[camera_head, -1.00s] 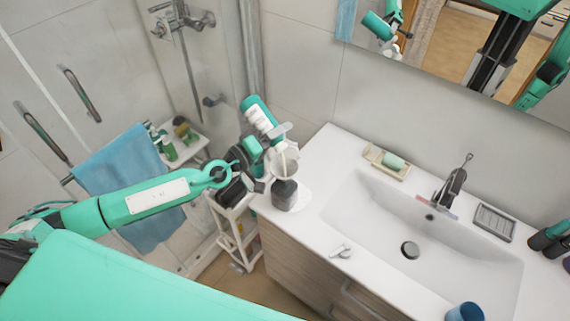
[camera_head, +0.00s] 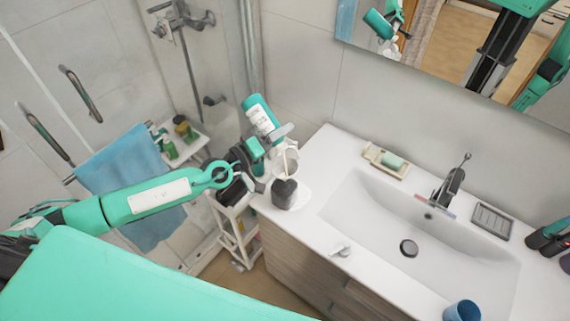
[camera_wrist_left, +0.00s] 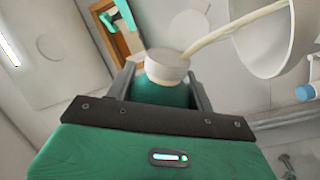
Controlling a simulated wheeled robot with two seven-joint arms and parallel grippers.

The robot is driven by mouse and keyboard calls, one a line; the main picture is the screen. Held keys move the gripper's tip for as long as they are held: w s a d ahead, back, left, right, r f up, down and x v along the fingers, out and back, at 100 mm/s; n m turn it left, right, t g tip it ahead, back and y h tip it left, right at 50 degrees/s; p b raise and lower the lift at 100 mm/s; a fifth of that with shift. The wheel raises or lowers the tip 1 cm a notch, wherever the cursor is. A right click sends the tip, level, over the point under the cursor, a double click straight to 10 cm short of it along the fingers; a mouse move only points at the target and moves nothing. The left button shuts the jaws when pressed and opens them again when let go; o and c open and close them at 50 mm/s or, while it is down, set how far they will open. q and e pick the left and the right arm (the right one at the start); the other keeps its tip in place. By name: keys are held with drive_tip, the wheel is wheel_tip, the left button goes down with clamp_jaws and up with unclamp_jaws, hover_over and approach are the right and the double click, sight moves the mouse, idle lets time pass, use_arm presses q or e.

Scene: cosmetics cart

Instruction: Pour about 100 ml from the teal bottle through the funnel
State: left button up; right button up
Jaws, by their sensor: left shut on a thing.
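The teal bottle (camera_head: 259,113) with a white label is tilted in the head view, its upper end leaning left. My left gripper (camera_head: 268,143) is shut on it above the counter's left end. In the left wrist view the bottle's teal body (camera_wrist_left: 163,93) sits between the fingers, with a white end (camera_wrist_left: 167,66) beyond. The pale funnel (camera_head: 287,160) is close beside the gripper, above a dark container (camera_head: 284,193). The funnel's white cone (camera_wrist_left: 278,42) is at the wrist view's upper right. A cream strip runs between bottle and cone; I cannot tell whether it is liquid. My right gripper is not in view.
The dark container stands on a white round base at the counter's left end. A sink (camera_head: 430,245) with a faucet (camera_head: 449,188), a soap dish (camera_head: 376,165) and a blue cup (camera_head: 464,311) lie to the right. A white cart (camera_head: 240,229) stands beside the counter.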

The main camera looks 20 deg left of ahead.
use_arm(q)
drive_tip(key=shift+r+m+p, duration=0.3)
drive_tip(key=shift+p, duration=0.2)
idle(0.6)
